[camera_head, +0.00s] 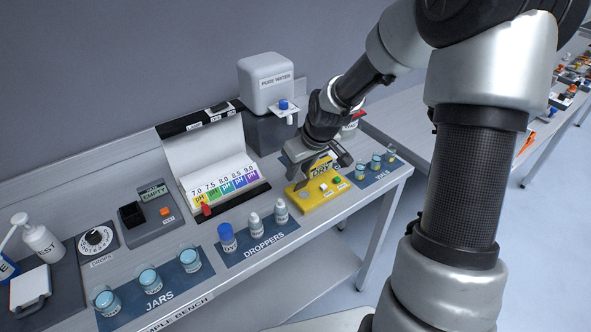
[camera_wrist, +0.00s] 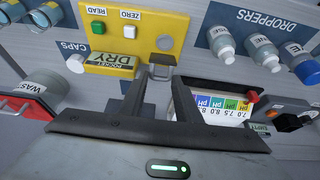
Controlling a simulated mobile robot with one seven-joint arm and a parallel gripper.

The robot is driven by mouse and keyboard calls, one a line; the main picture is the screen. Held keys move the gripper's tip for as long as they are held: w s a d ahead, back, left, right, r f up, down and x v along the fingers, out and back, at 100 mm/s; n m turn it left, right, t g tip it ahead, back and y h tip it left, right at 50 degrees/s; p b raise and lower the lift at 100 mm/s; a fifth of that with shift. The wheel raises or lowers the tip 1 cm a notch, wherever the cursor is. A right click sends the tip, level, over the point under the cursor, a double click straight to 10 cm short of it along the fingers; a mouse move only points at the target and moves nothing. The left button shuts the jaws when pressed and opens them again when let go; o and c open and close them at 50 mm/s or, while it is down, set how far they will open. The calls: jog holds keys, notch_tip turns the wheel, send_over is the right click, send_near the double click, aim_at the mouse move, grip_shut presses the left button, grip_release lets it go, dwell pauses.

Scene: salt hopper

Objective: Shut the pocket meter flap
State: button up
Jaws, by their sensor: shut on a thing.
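The pocket meter (camera_head: 320,200) is a yellow box near the front right of the bench. In the wrist view its yellow face (camera_wrist: 145,25) shows a green READ button, a white ZERO button, a round pale spot and a display reading DRY. A small grey flap (camera_wrist: 162,58) with a rim stands at the meter's edge, seen nearly edge-on; its exact angle is hard to tell. My gripper (camera_wrist: 158,80) has its two dark fingers at the flap, shut on it. In the head view my gripper (camera_head: 310,172) is over the meter and hides part of it.
Droppers (camera_head: 254,220) stand left of the meter and several vials (camera_head: 376,162) to its right. A pH colour chart (camera_head: 226,185) and a pure-water dispenser (camera_head: 268,85) stand behind.

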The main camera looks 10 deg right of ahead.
aim_at(304, 182)
jog(key=s+t, duration=0.1)
jog(key=s+d+t+y, duration=0.1)
jog(key=t, duration=0.1)
jog(key=shift+f, duration=0.15)
jog(key=s+t+b, duration=0.1)
jog(key=f+t+y+b, duration=0.1)
jog(key=t, duration=0.1)
jog(key=shift+s+d+f+y, duration=0.15)
jog(key=shift+s+d+y, duration=0.15)
jog(key=shift+s, duration=0.1)
jog(key=t+b, duration=0.1)
jog(key=s+f+t+b, duration=0.1)
jog(key=b, duration=0.1)
jog(key=t+y+b, duration=0.1)
jog(key=b, duration=0.1)
jog(key=shift+s+d+f+t, duration=0.25)
jog(key=shift+d+f+t, duration=0.05)
jog(key=shift+f+t, duration=0.1)
jog(key=t+b, duration=0.1)
jog(key=y+b, duration=0.1)
jog(key=b, duration=0.1)
jog(key=shift+s+d+f+t+b, duration=0.1)
jog(key=shift+s+f+t+b, duration=0.2)
jog(key=shift+f+t, duration=0.1)
jog(key=shift+s+d+f+t+y+b, duration=0.1)
jog(key=shift+s+f+t+y+b, duration=0.15)
jog(key=shift+t+b, duration=0.7)
jog(key=shift+r+y+b, duration=0.1)
jog(key=shift+y+b, duration=0.15)
jog(key=shift+b, duration=0.05)
